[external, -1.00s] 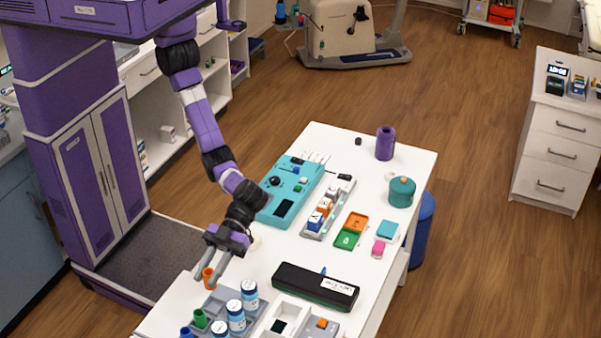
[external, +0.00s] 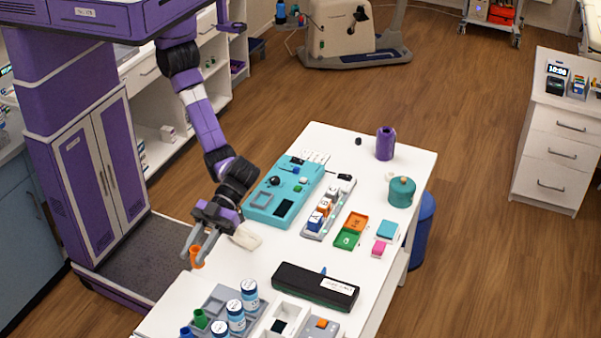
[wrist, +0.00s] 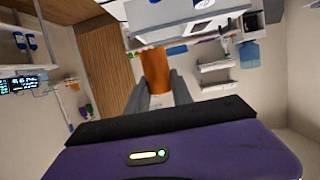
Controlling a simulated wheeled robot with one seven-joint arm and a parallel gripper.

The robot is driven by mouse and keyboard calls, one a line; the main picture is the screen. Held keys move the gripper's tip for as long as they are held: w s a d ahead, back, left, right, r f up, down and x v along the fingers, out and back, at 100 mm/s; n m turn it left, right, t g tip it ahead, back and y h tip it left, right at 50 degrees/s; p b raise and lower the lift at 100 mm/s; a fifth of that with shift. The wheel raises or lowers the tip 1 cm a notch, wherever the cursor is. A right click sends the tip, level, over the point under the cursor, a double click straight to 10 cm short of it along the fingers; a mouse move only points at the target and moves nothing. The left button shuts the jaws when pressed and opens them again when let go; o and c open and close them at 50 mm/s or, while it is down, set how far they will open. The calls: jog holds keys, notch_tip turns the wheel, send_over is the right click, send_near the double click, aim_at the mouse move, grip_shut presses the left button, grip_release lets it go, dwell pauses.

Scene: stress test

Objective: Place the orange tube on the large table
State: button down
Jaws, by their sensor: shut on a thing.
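The orange tube (external: 196,257) is held between the fingertips of my gripper (external: 193,250), at the left edge of the large white table (external: 238,273). My gripper is shut on it. In the wrist view the orange tube (wrist: 155,70) stands between the two grey fingers (wrist: 158,90). The tube appears to be above the tabletop; I cannot tell the exact gap.
A grey rack (external: 216,300) with a green tube and several white-capped bottles stands in front of the gripper. A black case (external: 315,287) lies to the right, and a teal device (external: 284,193) behind. White table surface is bare between rack and device.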

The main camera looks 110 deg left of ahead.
jog(key=s+a+f+n+t, duration=0.1)
jog(key=f, duration=0.3)
jog(key=s+a+f+n+t, duration=0.1)
jog(key=f, duration=0.3)
jog(key=s+a+f+n+t+p, duration=0.1)
jog(key=f+t, duration=0.1)
jog(key=f, duration=0.3)
jog(key=shift+a+y, duration=0.15)
jog(key=shift+y, duration=0.15)
jog(key=a+n+t, duration=0.1)
jog(key=f+t, duration=0.1)
jog(key=a+n+y, duration=0.1)
jog(key=shift+w+a+f+n+t, duration=0.25)
jog(key=shift+w+a+n+t, duration=0.05)
jog(key=shift+t, duration=0.1)
jog(key=w+a+r+n+t+y, duration=0.2)
jog(key=a+r+n+t+y, duration=0.2)
jog(key=a+n+y, duration=0.4)
jog(key=w+a+r+n+t+y, duration=0.2)
jog(key=a+r+n+t+y, duration=0.25)
jog(key=a, duration=0.55)
jog(key=shift+g+y, duration=0.25)
jog(key=f, duration=1.9)
jog(key=shift+s+d+f+p, duration=0.1)
jog(key=shift+s+f+p, duration=0.1)
jog(key=shift+f+p, duration=0.15)
jog(key=shift+f, duration=0.1)
